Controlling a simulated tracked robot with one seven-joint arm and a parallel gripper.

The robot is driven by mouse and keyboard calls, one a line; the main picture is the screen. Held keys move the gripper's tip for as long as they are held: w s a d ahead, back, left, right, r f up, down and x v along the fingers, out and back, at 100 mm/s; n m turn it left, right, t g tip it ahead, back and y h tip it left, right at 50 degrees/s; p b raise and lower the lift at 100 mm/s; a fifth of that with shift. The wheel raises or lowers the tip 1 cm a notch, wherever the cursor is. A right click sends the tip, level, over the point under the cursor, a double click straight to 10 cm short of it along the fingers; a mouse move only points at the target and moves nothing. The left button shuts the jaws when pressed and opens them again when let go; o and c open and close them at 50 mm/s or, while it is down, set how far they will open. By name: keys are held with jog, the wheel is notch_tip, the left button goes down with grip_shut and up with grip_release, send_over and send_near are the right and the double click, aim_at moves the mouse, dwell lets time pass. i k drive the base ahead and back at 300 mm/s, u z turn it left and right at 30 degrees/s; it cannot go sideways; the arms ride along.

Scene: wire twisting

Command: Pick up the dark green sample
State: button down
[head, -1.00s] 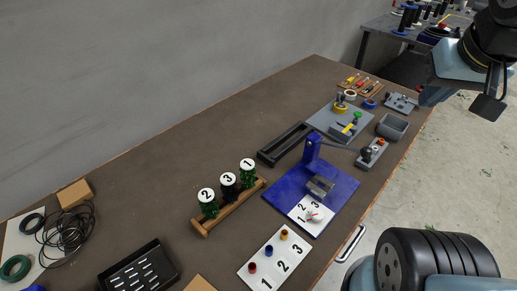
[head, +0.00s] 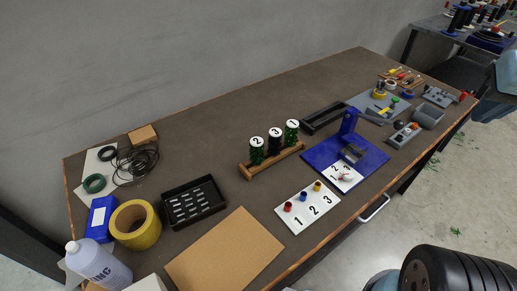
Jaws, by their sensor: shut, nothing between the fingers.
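A wooden rack (head: 262,166) holds three upright samples with round white number tops. The one marked 2 (head: 257,156) is green. The one marked 3 (head: 275,146) is the darkest, near black-green. The one marked 1 (head: 291,138) is green. All stand in the rack, with nothing touching them from above. My gripper is not in view; only a blue-grey part of my arm shows at the right edge.
A white card with three coloured pegs (head: 309,207) lies in front of the rack. A blue fixture (head: 372,160) stands right of it, a black tray (head: 193,202) left. A cardboard sheet (head: 225,250) lies near the front edge. Bare table lies behind the rack.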

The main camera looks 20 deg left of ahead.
aim_at(257, 157)
jog(key=z, duration=0.55)
jog(key=i, duration=0.15)
jog(key=u, duration=2.8)
jog(key=k, duration=1.15)
jog(key=z, duration=0.5)
jog(key=i, duration=1)
jog(key=u, duration=0.05)
